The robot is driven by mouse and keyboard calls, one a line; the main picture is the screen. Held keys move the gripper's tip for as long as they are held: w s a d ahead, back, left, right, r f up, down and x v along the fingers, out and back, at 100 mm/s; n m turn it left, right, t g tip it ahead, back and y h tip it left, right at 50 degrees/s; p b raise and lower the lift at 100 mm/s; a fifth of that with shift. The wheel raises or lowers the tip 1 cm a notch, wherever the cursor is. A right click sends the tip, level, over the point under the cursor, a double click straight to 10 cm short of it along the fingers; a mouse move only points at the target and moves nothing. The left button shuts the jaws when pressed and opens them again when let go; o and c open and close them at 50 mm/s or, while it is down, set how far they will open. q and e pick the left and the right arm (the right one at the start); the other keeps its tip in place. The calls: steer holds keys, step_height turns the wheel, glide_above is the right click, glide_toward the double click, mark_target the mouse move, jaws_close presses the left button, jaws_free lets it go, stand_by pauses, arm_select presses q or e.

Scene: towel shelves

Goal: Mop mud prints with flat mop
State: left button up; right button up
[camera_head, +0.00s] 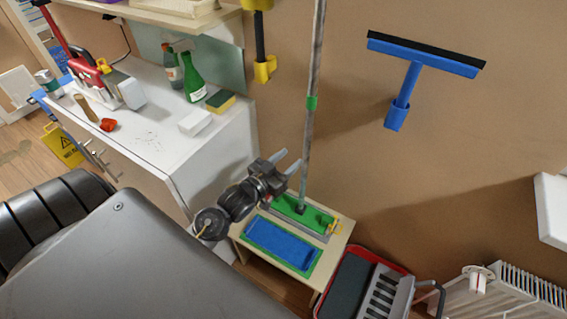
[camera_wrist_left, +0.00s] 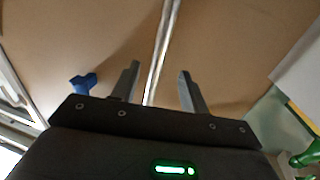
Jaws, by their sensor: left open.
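The flat mop stands upright against the wall, with a grey pole (camera_head: 311,60), a green collar and a green flat head (camera_head: 300,212) on a small wooden stand (camera_head: 342,232). My left gripper (camera_head: 292,158) is open beside the lower pole, pointing at it. In the left wrist view the pole (camera_wrist_left: 163,45) appears between the two open fingers (camera_wrist_left: 157,76), beyond their tips; contact is not visible. A blue pad with a green edge (camera_head: 280,244) lies on the stand in front of the mop head. Brown patches (camera_head: 22,148) mark the floor at far left. My right gripper is not visible.
A white cabinet (camera_head: 185,150) with bottles (camera_head: 192,80) and a sponge stands left of the stand. A blue squeegee (camera_head: 412,75) hangs on the wall. A red-rimmed bucket (camera_head: 350,262) and a white radiator (camera_head: 520,292) are at right. A yellow floor sign (camera_head: 62,146) stands left.

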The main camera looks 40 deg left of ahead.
mark_target(305, 146)
arm_select(q)
steer(key=w, duration=0.5)
steer(key=w+d+p, duration=0.1)
steer(key=w, duration=0.2)
steer(key=shift+w+d, duration=0.1)
steer(key=shift+w, duration=0.45)
jaws_close()
steer(key=c, duration=0.6)
jaws_free()
steer(key=shift+r, duration=0.1)
jaws_close()
